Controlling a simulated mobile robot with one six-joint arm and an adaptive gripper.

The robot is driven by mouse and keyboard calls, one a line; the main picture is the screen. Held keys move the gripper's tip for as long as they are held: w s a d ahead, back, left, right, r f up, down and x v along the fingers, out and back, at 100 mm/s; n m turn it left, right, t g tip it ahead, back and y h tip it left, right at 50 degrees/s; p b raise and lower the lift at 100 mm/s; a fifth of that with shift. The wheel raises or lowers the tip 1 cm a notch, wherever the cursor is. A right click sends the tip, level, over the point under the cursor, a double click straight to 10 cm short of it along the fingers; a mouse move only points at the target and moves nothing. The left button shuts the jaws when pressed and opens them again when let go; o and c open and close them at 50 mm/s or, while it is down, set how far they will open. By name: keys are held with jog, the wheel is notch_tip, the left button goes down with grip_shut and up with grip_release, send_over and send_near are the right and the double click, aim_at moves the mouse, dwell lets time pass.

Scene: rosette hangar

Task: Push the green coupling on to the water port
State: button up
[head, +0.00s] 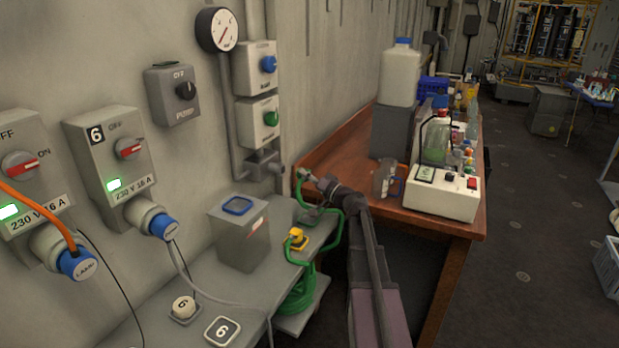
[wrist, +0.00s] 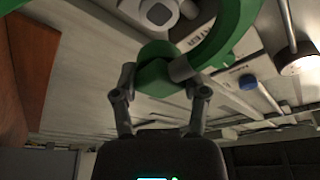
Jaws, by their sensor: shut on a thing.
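The green coupling (wrist: 154,78) is between the two fingers of my gripper (wrist: 157,84) in the wrist view, with green hose curving past it. In the head view the coupling (head: 303,174) shows small at the tip of my gripper (head: 312,180), near the wall. A round pale port with a grey centre (wrist: 159,12) lies just beyond the coupling in the wrist view, beside a partly hidden label reading "WATER". The two look apart there, though the exact gap is hard to judge. In the head view grey pipe fittings (head: 262,164) sit left of the coupling.
The green hose (head: 300,290) hangs in coils by a grey bench, near a yellow fitting (head: 297,239). A grey box (head: 239,233) stands on the bench. A wooden table (head: 340,150) at right holds a clear jug (head: 385,178) and a white instrument (head: 441,192) close to my arm.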

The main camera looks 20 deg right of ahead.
jog(key=shift+w+a, duration=0.7)
jog(key=shift+w, duration=0.2)
jog(key=shift+w+a, duration=0.65)
jog(key=shift+w, duration=0.2)
jog(key=shift+w+a, duration=0.4)
jog(key=shift+w, duration=0.05)
dwell(1.4)
jog(key=o, duration=1.2)
jog(key=shift+c, duration=0.2)
jog(key=shift+s+d, duration=0.1)
